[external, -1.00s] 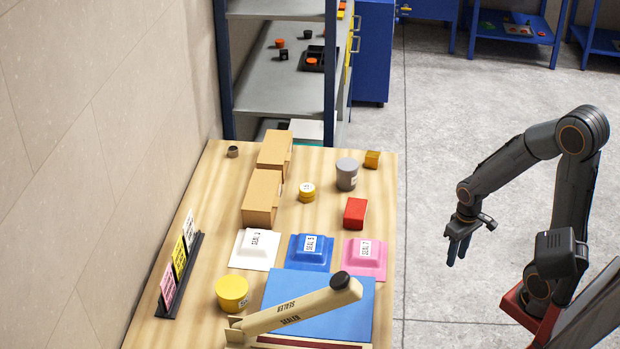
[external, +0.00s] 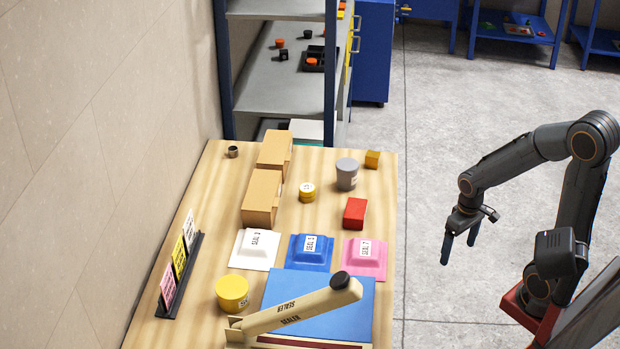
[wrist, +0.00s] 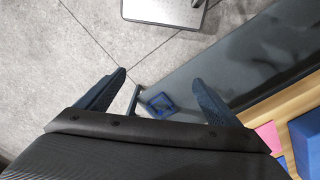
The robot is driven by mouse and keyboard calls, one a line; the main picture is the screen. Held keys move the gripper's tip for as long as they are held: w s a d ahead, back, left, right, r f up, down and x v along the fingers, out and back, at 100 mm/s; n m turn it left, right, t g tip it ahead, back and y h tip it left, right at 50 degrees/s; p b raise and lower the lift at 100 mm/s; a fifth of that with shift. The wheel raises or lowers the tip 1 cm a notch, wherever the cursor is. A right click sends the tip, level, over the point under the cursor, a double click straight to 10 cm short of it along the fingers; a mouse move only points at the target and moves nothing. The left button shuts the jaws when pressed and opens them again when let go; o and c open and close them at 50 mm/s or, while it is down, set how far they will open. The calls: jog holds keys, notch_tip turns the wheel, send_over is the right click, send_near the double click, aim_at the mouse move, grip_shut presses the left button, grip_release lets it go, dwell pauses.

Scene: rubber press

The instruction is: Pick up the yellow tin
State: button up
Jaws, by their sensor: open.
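The larger yellow tin (external: 232,292) is at the front left, beside the press. The smaller yellow tin (external: 307,192) is farther back, between a tan box and a red block. I cannot tell which one is named. My gripper (external: 459,252) is open and empty, off the table's right side, above the floor. In the wrist view, my gripper (wrist: 160,78) shows its two fingers spread with nothing between them. No tin shows there.
The table (external: 330,215) also holds tan boxes (external: 262,196), a grey tin (external: 347,174), a red block (external: 354,213), a gold block (external: 372,159), and white, blue and pink seal pads. A cream lever (external: 300,308) crosses the front.

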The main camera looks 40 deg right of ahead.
notch_tip(320, 180, up, 15)
jog(key=w+a+r+m+y, duration=0.3)
jog(key=w+a+m, duration=0.5)
jog(key=w+a, duration=1.3)
jog(key=m+y, duration=0.1)
jog(key=m, duration=0.9)
send_near(233, 285)
jog(key=x, duration=0.4)
jog(key=shift+d, duration=0.25)
jog(key=shift+p+x, duration=0.75)
jog(key=shift+x, duration=3.15)
jog(key=shift+a+r+y, duration=0.15)
jog(key=shift+a+y, duration=0.1)
jog(key=shift+y, duration=0.05)
jog(key=c, duration=1.5)
